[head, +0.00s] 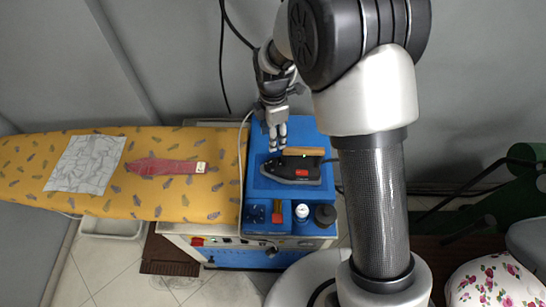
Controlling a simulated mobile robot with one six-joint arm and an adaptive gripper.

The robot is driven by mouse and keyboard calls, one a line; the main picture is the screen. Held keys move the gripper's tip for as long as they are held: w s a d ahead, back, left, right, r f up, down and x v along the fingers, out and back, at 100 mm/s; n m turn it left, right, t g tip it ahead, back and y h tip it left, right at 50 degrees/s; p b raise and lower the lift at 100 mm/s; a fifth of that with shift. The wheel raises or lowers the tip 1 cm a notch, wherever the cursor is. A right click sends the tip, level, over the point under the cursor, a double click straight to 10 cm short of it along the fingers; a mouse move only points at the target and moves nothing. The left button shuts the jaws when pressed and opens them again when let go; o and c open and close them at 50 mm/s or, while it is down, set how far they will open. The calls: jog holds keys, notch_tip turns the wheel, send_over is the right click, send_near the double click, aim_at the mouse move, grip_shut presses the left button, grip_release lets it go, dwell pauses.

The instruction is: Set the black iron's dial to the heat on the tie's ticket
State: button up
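The black iron (284,168) rests on the blue top of the ironing station. It has a tan handle (303,152) and a red part (302,173) on its near side. I cannot make out its dial or any marks. The red tie (160,167) lies flat on the yellow patterned ironing board, with a small pale ticket (201,167) at its right end. The ticket's print is too small to read. My gripper (277,148) points down just above the far left of the iron. Its fingers look close together, with nothing seen between them; whether they touch is unclear.
A patterned grey-white cloth (87,164) lies on the left of the ironing board (145,200). The blue station top (262,186) has a white-topped bottle (302,211), a dark round item (325,215) and a red-handled item (277,212) along its near edge. A pale hose (241,165) runs beside it.

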aim_at(273, 160)
notch_tip(273, 160, down, 13)
jog(key=shift+f+b, duration=0.2)
jog(key=shift+b, duration=0.5)
grip_shut()
